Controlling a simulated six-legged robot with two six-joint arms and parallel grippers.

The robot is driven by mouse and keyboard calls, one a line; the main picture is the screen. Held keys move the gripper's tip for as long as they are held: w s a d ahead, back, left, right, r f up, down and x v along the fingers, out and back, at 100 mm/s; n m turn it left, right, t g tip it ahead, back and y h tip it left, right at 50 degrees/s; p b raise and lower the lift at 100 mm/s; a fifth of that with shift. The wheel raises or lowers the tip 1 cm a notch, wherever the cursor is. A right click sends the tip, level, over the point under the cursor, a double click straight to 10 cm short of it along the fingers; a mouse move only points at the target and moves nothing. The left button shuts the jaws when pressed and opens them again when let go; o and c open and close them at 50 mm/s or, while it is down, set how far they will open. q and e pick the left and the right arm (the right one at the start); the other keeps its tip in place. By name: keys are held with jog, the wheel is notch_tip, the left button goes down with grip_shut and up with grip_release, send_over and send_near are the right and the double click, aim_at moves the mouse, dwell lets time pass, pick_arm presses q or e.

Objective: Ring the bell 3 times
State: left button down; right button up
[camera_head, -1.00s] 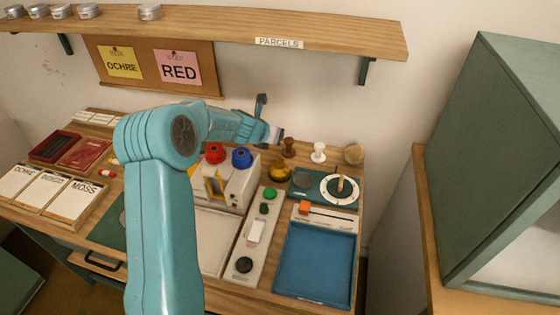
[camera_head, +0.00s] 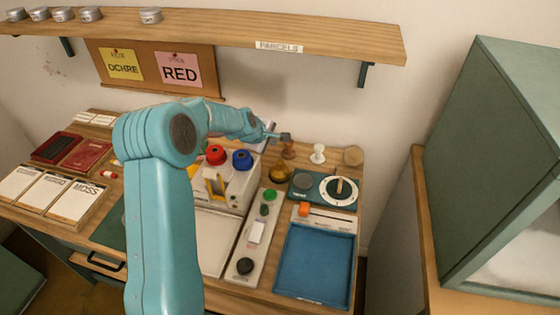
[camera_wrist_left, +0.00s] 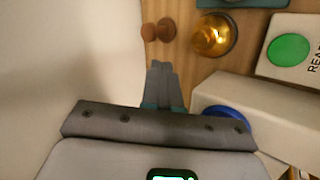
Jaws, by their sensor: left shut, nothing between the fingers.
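The bell is a small shiny brass dome (camera_head: 280,174) near the back of the table, left of the green dial unit. It also shows in the left wrist view (camera_wrist_left: 222,36), to the upper right of the fingertips. My left gripper (camera_head: 285,137) is shut and empty, above and behind the bell near the wall. In the left wrist view its closed fingers (camera_wrist_left: 159,68) point toward brown wooden knobs (camera_wrist_left: 165,29) and appear apart from the bell. My right gripper is not in view.
A brown stamp (camera_head: 289,152) and a white stamp (camera_head: 318,154) stand near the bell. A machine with a red knob (camera_head: 216,154) and a blue knob (camera_head: 242,159) is to its left. The dial unit (camera_head: 313,200) and blue tray (camera_head: 312,272) lie right and in front.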

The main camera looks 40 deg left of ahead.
aim_at(278, 164)
pick_arm(q)
jog(key=r+n, duration=0.1)
jog(key=n, duration=0.1)
jog(key=w+d+r+n+p, duration=0.1)
jog(key=n, duration=0.2)
jog(key=d+r+n+t+h, duration=0.1)
jog(key=n, duration=0.1)
jog(key=shift+w, duration=0.2)
notch_tip(278, 164, down, 9)
jog(key=b, duration=0.8)
jog(key=shift+r, duration=0.15)
dwell(1.4)
jog(key=shift+f+b, duration=0.45)
